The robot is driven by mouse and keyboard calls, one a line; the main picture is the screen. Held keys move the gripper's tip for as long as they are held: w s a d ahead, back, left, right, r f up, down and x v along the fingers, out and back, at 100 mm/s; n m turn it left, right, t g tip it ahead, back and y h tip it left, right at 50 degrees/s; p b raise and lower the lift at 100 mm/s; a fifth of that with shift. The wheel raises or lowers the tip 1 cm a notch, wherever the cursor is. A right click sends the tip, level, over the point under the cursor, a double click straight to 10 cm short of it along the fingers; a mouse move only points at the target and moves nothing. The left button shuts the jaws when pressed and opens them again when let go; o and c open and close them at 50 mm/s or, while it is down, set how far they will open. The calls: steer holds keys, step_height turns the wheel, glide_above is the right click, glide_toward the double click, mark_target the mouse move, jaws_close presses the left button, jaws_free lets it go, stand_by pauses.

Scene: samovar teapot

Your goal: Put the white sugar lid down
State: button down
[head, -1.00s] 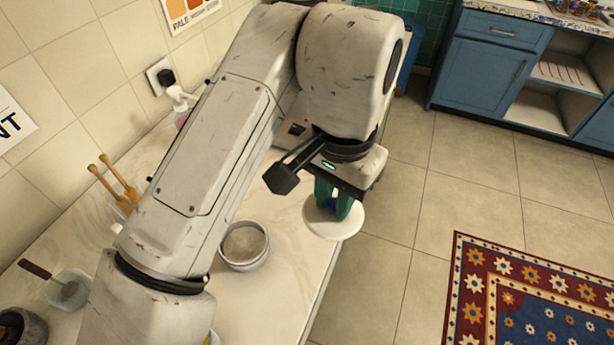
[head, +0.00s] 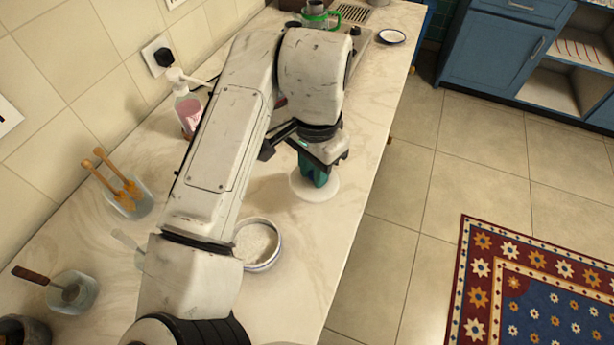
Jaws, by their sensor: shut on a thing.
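The white sugar lid (head: 325,191) is a flat round disc over the marble counter (head: 372,100), right of centre. My gripper (head: 314,177) points down with its green fingers shut on the middle of the lid. The fingers hide the lid's knob. I cannot tell whether the lid touches the counter or hangs just above it. An open round bowl of white sugar (head: 258,244) stands on the counter, nearer and to the left of the lid, partly behind my arm.
A pink pump bottle (head: 188,112), a glass with wooden dippers (head: 130,200) and a glass with a spoon (head: 73,291) stand along the wall. A green-handled vessel (head: 318,18) and a small saucer (head: 392,37) are at the far end. The counter's right edge is close to the lid.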

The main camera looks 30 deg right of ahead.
mark_target(307, 181)
steer(key=shift+w+a+f, duration=0.1)
steer(key=shift+w+f, duration=0.7)
steer(key=shift+f, duration=0.2)
steer(key=shift+w+f, duration=0.2)
steer(key=shift+f, duration=1.6)
steer(key=shift+f, duration=0.1)
steer(key=c, duration=1)
jaws_free()
steer(key=shift+o, duration=0.2)
step_height(307, 181, up, 12)
steer(key=shift+r, duration=0.15)
